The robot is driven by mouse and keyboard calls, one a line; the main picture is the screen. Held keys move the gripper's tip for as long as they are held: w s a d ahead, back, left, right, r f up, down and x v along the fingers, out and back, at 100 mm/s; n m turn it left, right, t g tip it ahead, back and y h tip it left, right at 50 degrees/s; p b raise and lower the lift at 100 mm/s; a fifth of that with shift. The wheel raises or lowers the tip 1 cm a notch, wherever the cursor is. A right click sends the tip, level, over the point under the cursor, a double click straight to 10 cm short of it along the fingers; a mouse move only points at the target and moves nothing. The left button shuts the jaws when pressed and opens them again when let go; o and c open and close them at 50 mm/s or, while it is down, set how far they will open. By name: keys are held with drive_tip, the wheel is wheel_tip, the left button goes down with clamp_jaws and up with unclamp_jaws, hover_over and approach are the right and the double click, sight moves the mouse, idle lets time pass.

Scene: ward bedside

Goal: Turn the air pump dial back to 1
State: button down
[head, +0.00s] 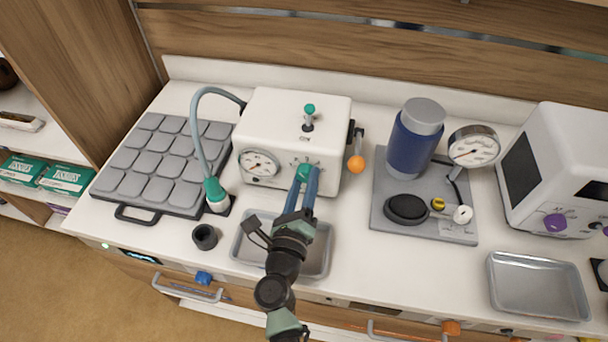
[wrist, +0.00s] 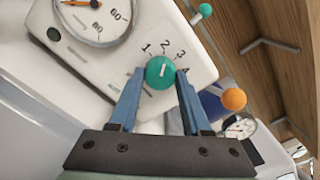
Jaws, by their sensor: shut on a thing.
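The air pump (head: 290,115) is a white box with a round gauge (head: 258,164) on its front left. Its green dial (wrist: 160,72) sits right of the gauge, with numbers 1 to 4 around it. A short white mark on the dial points roughly up in the wrist view, toward the 2 side; I cannot tell the exact setting. My gripper (wrist: 161,84) is shut on the dial, one blue finger on each side. In the head view my gripper (head: 306,180) partly covers the dial and its numbers.
A green-tipped lever (head: 309,112) stands on the pump top, and an orange ball (head: 356,163) hangs at its right side. A metal tray (head: 318,255) lies below my arm. A black cup (head: 205,237) and hose connector (head: 215,195) are at left. A blue cylinder (head: 412,145) stands right.

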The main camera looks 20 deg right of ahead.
drive_tip(key=n+p, duration=0.1)
drive_tip(key=n, duration=0.1)
drive_tip(key=n+p, duration=0.2)
drive_tip(key=n, duration=0.1)
drive_tip(key=shift+r+n, duration=0.25)
drive_tip(key=shift+n, duration=0.05)
drive_tip(key=shift+n+p, duration=0.85)
drive_tip(key=shift+n, duration=0.75)
drive_tip(key=shift+f, duration=0.1)
drive_tip(key=shift+c, duration=1.8)
unclamp_jaws()
drive_tip(key=v, duration=1.3)
